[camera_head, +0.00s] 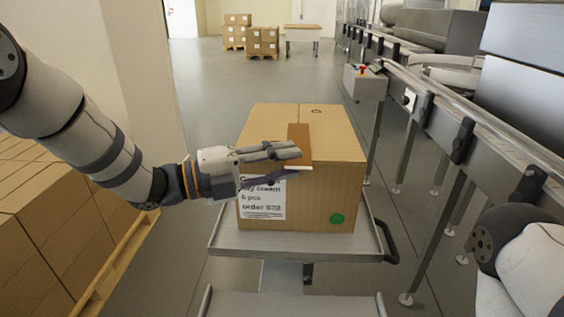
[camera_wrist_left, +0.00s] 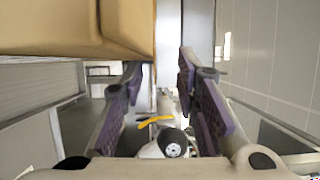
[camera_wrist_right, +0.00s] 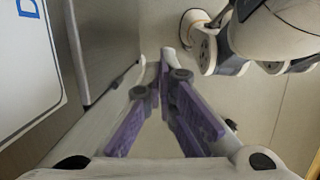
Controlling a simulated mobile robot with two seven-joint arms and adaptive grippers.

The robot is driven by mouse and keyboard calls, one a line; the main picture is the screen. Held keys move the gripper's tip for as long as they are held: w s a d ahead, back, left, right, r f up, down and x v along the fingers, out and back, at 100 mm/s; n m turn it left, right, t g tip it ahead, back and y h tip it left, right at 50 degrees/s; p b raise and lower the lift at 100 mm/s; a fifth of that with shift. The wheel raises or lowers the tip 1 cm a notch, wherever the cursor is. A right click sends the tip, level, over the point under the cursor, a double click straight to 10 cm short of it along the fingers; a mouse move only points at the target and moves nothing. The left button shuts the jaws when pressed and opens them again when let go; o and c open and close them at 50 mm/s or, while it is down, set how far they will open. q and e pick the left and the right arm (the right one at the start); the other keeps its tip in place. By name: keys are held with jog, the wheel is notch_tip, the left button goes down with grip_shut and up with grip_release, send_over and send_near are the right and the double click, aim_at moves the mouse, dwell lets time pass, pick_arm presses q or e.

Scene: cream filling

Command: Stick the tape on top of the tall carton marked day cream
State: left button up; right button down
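The tall carton (camera_head: 325,190) stands upright on a cart, with a white label (camera_head: 262,206) reading partly "cream, 6 pcs, order 520" and a green dot. A brown strip of tape (camera_head: 300,134) lies along its top seam toward the front edge; its near end is hidden by my left gripper. My left gripper (camera_head: 296,163) is at the carton's upper front, fingers pointing right, covering the label's top. In the left wrist view its fingers (camera_wrist_left: 160,65) are apart with nothing between them; a tan carton face shows above. My right gripper (camera_wrist_right: 161,60) has its fingertips together and appears empty.
The metal cart (camera_head: 225,243) has a raised rim and dark handle. Stacked cartons (camera_head: 50,210) on a pallet stand at left. A conveyor rail (camera_head: 480,130) with legs runs along the right. Open floor (camera_head: 215,80) lies behind the carton.

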pick_arm(q)
jog(key=v, duration=1.2)
